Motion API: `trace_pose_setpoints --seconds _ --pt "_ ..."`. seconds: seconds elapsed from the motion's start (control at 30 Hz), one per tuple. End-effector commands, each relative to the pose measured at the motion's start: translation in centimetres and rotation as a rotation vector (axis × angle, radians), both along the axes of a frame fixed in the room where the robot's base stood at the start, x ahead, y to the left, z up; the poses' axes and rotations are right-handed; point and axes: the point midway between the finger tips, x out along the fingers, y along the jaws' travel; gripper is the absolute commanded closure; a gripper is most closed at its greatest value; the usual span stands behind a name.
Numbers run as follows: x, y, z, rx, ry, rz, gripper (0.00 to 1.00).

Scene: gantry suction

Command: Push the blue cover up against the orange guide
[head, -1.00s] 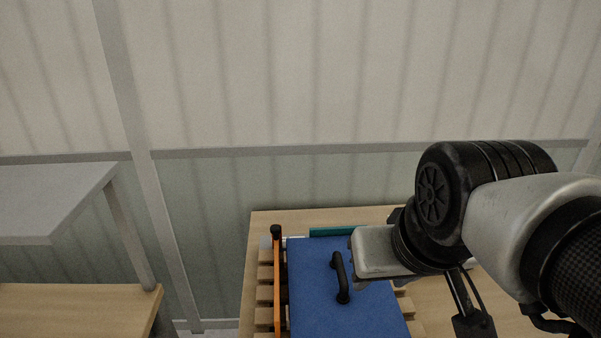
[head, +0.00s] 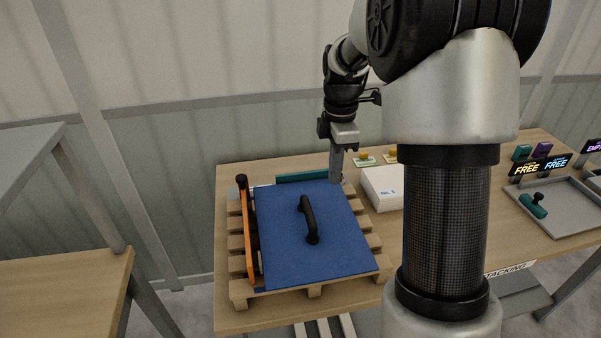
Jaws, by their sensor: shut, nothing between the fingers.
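The blue cover (head: 335,240) is a flat square panel with a black arched handle (head: 308,220). It lies on a wooden pallet (head: 375,270) on the table. The orange guide (head: 249,238) is an upright strip along the pallet's left side, with a black post at its far end. The cover's left edge is close to the guide; black parts lie between them, and I cannot tell whether they touch. My gripper (head: 336,178) is shut and empty, pointing down by the cover's far right corner. I cannot tell whether it touches the cover.
A teal strip (head: 302,177) stands behind the cover. A white box (head: 382,190) is right of the pallet, with small yellow-topped items (head: 364,158) behind it. A grey tray (head: 570,215) and lit signs (head: 541,165) are further right. A grey shelf (head: 30,165) stands at left.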

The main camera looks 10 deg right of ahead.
Motion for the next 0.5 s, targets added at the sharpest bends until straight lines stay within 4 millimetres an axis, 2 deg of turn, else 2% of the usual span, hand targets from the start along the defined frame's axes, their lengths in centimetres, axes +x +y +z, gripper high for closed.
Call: trace_pose_setpoints --seconds 0.27,0.5 --pt "0.2 -0.1 -3.0 0.0 0.014 0.033 1.0" --pt "0.2 -0.1 -8.2 0.001 0.015 0.032 1.0"
